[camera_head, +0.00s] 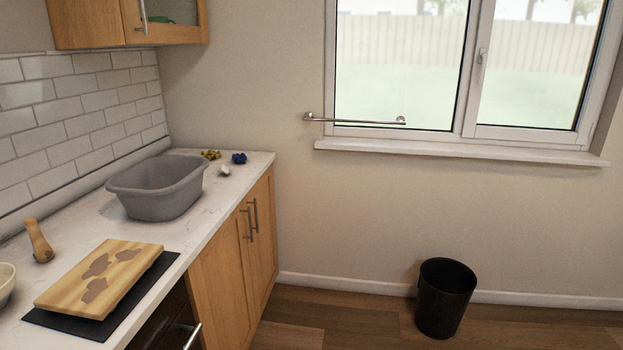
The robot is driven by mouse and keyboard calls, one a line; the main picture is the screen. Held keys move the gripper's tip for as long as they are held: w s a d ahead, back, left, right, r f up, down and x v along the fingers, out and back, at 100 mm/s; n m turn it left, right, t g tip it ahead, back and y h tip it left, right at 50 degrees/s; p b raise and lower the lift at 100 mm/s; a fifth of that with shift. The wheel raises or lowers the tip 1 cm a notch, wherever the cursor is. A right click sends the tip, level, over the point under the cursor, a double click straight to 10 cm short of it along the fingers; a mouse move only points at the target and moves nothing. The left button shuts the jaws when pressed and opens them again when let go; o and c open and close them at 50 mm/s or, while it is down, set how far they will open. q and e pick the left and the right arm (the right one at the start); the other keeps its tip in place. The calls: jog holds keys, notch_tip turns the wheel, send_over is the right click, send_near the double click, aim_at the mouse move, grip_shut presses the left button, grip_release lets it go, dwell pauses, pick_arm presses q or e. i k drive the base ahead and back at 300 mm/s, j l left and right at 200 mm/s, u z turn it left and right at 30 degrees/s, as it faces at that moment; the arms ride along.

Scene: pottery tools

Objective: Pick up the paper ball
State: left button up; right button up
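A small whitish crumpled lump, which looks like the paper ball (224,171), lies on the white countertop (215,202) near its far right end. It sits to the right of a grey basin (160,204) and apart from it. Neither of my grippers is in view.
A blue object (239,158) and a yellow one (211,155) lie just behind the ball. A wooden board (125,262) with brown patches lies on a dark mat (62,325) nearer me. A wooden tool (39,241) stands by the wall. A black bin (445,297) stands on open floor.

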aim_at(222, 169)
jog(key=i, duration=1.65)
